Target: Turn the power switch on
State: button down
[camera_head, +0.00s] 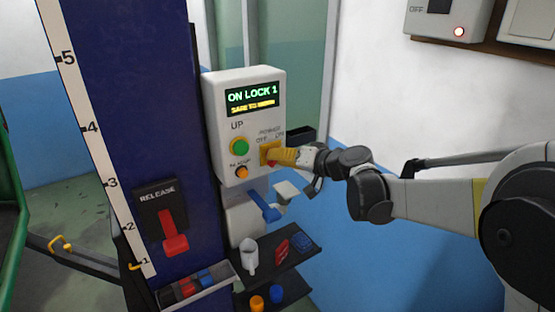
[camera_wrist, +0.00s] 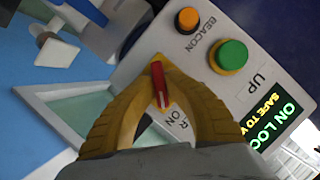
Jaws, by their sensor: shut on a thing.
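The power switch is a red lever on a yellow plate (camera_head: 264,154) at the lower right of the white control box (camera_head: 212,120). In the wrist view the red lever (camera_wrist: 158,84) stands between the yellow fingertips of my gripper (camera_wrist: 160,90). My gripper (camera_head: 275,156) is shut on the lever, reaching in from the right. The labels OFF and ON show above the switch in the head view; which one the lever points at is hard to tell. The box's screen (camera_head: 252,98) is lit and reads "ON LOCK 1" with a yellow line below.
A green UP button (camera_head: 239,146) and an orange beacon button (camera_head: 241,172) sit left of the switch. A red release lever (camera_head: 173,232) is on the blue column. Below the box are a blue-handled valve (camera_head: 264,206) and a dark shelf (camera_head: 290,262) with small items.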

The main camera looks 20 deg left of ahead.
jog(key=shift+a+r, duration=0.1)
dwell(0.4)
jog(key=c, duration=1.5)
grip_release()
jog(key=shift+c, duration=0.2)
jog(key=shift+o, duration=0.6)
jog(key=shift+w+a, duration=0.1)
jog(key=shift+a, duration=0.1)
jog(key=v, duration=1.2)
jog(key=shift+d, duration=0.1)
jog(key=s+d+f+m+h+b, duration=0.1)
jog(key=s+d+f+h+b, duration=0.2)
jog(key=s+d+f, duration=0.4)
jog(key=s+d+f+m+h+b, duration=0.2)
jog(key=s+d+f+h+b, duration=0.2)
jog(key=s+d+f, duration=0.3)
jog(key=s+d+f+m+h+b, duration=0.1)
jog(key=s+d+f+h+b, duration=0.3)
jog(key=s+d, duration=0.7)
jog(key=d+f+h, duration=0.2)
jog(key=d+f, duration=0.1)
jog(key=d, duration=0.2)
jog(key=shift+s+d+t, duration=0.3)
jog(key=shift+s+t, duration=0.05)
jog(key=shift+t, duration=0.05)
